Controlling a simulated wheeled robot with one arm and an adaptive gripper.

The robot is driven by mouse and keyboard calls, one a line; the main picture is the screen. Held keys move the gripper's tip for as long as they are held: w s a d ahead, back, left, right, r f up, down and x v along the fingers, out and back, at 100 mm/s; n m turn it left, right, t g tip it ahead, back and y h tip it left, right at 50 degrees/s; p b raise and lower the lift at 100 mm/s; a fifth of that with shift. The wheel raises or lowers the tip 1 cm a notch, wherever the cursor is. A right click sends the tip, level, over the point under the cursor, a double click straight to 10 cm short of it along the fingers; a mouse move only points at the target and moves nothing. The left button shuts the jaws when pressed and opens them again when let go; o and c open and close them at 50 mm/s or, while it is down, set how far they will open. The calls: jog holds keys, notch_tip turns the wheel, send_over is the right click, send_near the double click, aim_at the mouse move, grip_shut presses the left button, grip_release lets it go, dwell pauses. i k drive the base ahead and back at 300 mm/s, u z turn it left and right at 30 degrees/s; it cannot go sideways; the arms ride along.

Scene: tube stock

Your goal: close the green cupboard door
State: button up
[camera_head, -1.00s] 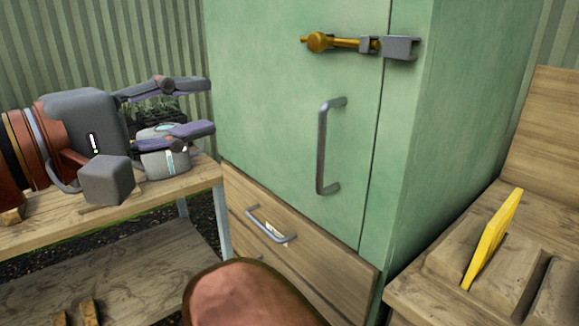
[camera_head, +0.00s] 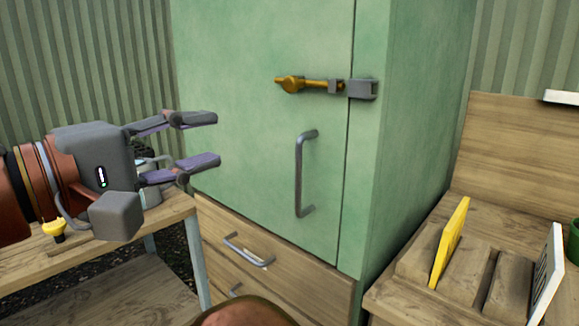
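The green cupboard door (camera_head: 235,130) stands upright and looks flush with the cupboard's frame, with a thin dark seam along its right edge. A grey vertical handle (camera_head: 300,175) is on its lower right part. A brass bolt (camera_head: 300,84) lies horizontally above the handle and reaches to a grey bracket (camera_head: 361,89) across the seam. My gripper (camera_head: 217,139) is at the left, fingers spread open and empty, pointing right toward the door. I cannot tell whether the fingertips touch the door; the handle is well to their right.
Wooden drawers (camera_head: 270,260) with grey handles sit below the door. A wooden bench (camera_head: 90,270) stands at the left under my gripper. At the right, a wooden rack (camera_head: 410,300) holds a yellow plate (camera_head: 450,242) and a white plate (camera_head: 544,278).

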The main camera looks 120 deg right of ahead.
aim_at(283, 154)
jog(key=z, duration=2.45)
jog(key=k, duration=1.15)
jog(key=u, duration=0.95)
